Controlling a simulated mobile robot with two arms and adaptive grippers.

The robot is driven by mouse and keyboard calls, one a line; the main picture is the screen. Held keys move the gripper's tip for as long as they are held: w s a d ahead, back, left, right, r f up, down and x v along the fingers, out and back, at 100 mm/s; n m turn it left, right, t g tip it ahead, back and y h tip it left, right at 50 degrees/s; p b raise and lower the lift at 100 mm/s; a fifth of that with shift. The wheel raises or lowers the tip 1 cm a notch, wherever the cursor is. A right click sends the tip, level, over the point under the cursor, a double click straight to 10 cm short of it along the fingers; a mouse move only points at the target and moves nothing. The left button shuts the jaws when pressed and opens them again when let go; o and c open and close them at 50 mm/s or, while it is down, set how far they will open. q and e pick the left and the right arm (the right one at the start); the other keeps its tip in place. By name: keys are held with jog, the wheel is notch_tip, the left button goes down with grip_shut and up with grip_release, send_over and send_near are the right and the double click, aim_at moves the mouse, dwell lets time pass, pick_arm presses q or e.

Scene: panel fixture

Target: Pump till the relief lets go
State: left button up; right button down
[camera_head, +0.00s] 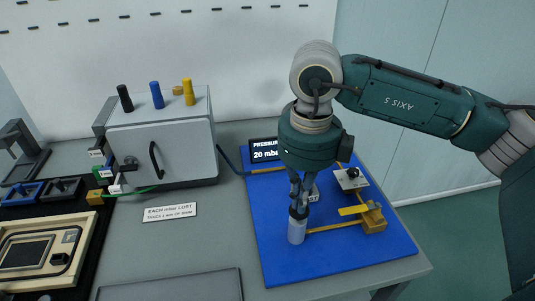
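A pump-like grey cylinder (297,231) with a dark top stands upright near the front of the blue board (281,261). My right gripper (298,207) points down at its top, with the fingers close together. Whether they grip the dark top or only touch it cannot be told. A black display (264,150) at the board's back edge reads "PRESSURE" and "20 mba", partly hidden by my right arm. A brass fitting (374,220) with a yellow lever (352,210) sits at the board's right, joined by a brass-coloured pipe to the cylinder. My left gripper is not in view.
A white plate with a black knob (353,174) sits behind the brass fitting. A grey cabinet (185,150) with a black handle and coloured posts on top stands at left. A sign (169,212) lies before it. A framed panel (42,252) lies at front left.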

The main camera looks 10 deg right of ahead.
jog(key=shift+f, duration=0.4)
jog(key=shift+r, duration=0.35)
notch_tip(320, 180, up, 5)
jog(key=p, duration=0.3)
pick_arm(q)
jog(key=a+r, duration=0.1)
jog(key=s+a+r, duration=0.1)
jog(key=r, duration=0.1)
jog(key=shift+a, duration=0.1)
pick_arm(e)
jog(key=shift+r, duration=0.2)
pick_arm(q)
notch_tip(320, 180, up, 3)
jog(key=p, duration=0.3)
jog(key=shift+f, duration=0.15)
pick_arm(e)
notch_tip(320, 180, up, 5)
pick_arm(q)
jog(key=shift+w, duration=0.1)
